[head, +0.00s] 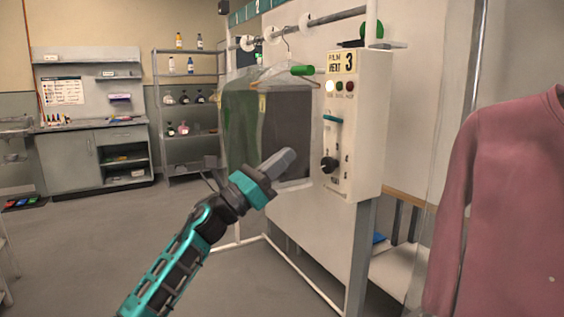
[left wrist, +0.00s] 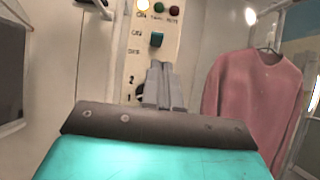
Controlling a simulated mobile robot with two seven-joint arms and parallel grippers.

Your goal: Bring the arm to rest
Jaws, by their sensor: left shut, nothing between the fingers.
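My left gripper (head: 281,162) reaches up from the bottom left in the head view, in front of the garment rail and left of the control panel (head: 356,120). Its fingers are shut and hold nothing. In the left wrist view the closed fingers (left wrist: 164,84) point at the lower part of the panel (left wrist: 150,15) and hide part of its dial. I cannot tell from these views how close they are to it. My right gripper is not in view.
Clothes in clear covers (head: 240,130) hang from the rail (head: 330,18) behind my gripper. A pink sweater (head: 510,200) hangs close at the right, and it also shows in the left wrist view (left wrist: 255,90). Shelves (head: 188,135) and a counter (head: 95,155) stand far left. The floor (head: 90,240) at left is mostly clear.

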